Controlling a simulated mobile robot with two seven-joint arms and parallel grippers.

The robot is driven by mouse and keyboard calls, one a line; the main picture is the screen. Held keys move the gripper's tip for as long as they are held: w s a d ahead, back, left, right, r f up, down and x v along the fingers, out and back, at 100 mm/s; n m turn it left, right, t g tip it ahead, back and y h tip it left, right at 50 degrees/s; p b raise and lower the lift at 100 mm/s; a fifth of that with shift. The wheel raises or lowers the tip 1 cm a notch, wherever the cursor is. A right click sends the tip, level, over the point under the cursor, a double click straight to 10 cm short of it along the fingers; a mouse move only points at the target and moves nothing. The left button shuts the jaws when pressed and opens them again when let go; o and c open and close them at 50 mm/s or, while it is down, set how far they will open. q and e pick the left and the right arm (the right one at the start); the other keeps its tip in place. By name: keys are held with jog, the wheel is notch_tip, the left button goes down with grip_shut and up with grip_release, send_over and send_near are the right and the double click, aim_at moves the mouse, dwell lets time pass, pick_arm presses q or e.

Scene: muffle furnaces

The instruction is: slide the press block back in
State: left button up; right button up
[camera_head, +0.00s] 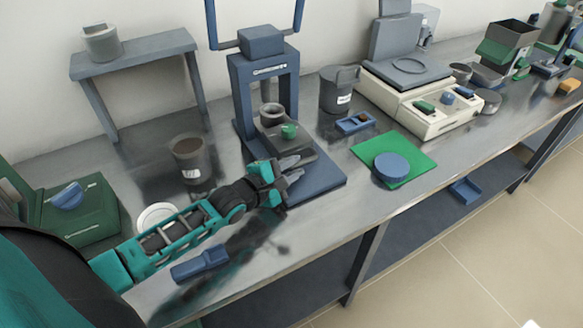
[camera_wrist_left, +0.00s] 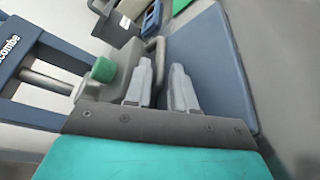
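The blue press frame (camera_head: 262,88) stands on the bench, with a flat blue base plate (camera_head: 325,180) reaching toward the front. The press block (camera_head: 300,140), dark grey with a green knob (camera_head: 288,130), sits on the base, forward of the uprights. A grey ring-shaped piece (camera_head: 271,112) shows behind the knob. In the left wrist view the green knob (camera_wrist_left: 104,69) and the block's grey handle (camera_wrist_left: 156,46) lie just beyond my fingers. My left gripper (camera_head: 289,170) is low over the base plate at the block's front. My right gripper is not in view.
A dark beaker (camera_head: 190,158) stands left of the press, and a grey mug (camera_head: 339,90) and small blue tray (camera_head: 355,122) to its right. A green mat (camera_head: 415,164) with a blue disc lies farther right. A blue piece (camera_head: 200,264) lies near the front edge.

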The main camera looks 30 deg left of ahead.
aim_at(283, 156)
pick_arm(q)
grip_shut()
dwell(0.4)
jog(key=w+a, duration=0.1)
jog(key=w+a+b, duration=0.1)
jog(key=a, duration=0.1)
jog(key=shift+a, duration=0.15)
jog(key=shift+r, duration=0.2)
jog(key=shift+a, duration=0.1)
